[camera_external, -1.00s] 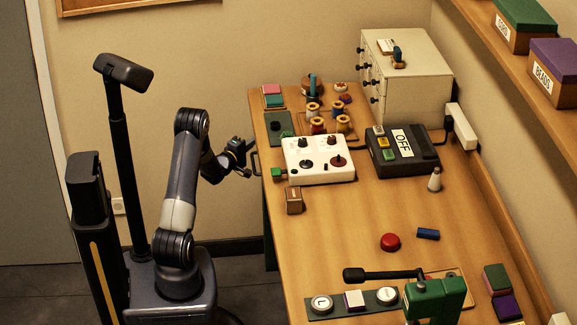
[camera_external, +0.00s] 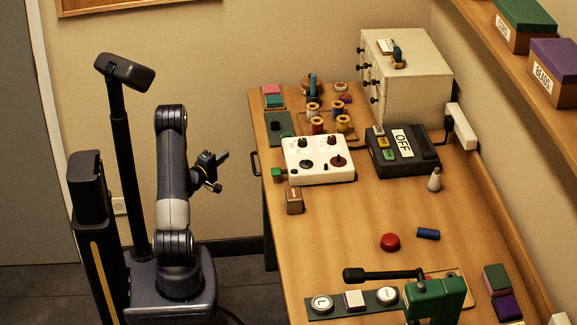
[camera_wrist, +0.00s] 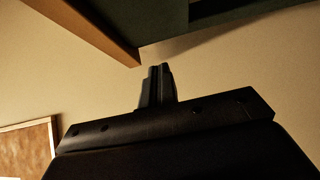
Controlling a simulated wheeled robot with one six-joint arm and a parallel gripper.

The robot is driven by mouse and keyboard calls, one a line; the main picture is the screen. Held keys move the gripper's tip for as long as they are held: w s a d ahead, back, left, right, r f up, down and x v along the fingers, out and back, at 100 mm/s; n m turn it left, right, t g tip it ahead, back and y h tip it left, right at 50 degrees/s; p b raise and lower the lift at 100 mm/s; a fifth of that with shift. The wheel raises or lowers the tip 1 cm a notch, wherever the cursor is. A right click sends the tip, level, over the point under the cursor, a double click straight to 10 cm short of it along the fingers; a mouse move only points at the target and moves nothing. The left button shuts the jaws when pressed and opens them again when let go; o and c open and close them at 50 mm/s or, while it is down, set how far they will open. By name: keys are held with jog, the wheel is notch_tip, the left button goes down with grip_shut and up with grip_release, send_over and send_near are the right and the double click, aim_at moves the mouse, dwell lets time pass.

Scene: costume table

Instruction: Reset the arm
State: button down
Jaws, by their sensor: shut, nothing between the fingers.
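My arm stands folded upright on its base at the left, clear of the table (camera_external: 350,210). My gripper (camera_external: 222,172) is beside the table's left edge, apart from it and from everything on it. In the wrist view my gripper (camera_wrist: 158,72) has its two fingers together, with nothing between them. Beyond them the wrist view shows the wall, a wooden edge, a dark green panel and the corner of a framed board.
Near the table's left edge are a white control box (camera_external: 318,160) and a small brown box (camera_external: 293,201). A black OFF box (camera_external: 402,152), a cream drawer cabinet (camera_external: 412,85) and a red button (camera_external: 390,242) are farther right. The floor before the table is clear.

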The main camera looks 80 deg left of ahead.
jog(key=shift+s+d, duration=0.2)
jog(key=shift+d, duration=0.05)
jog(key=w+d+x, duration=0.1)
jog(key=x, duration=1.1)
jog(key=shift+w, duration=0.6)
jog(key=shift+s+d, duration=0.1)
jog(key=shift+d, duration=0.05)
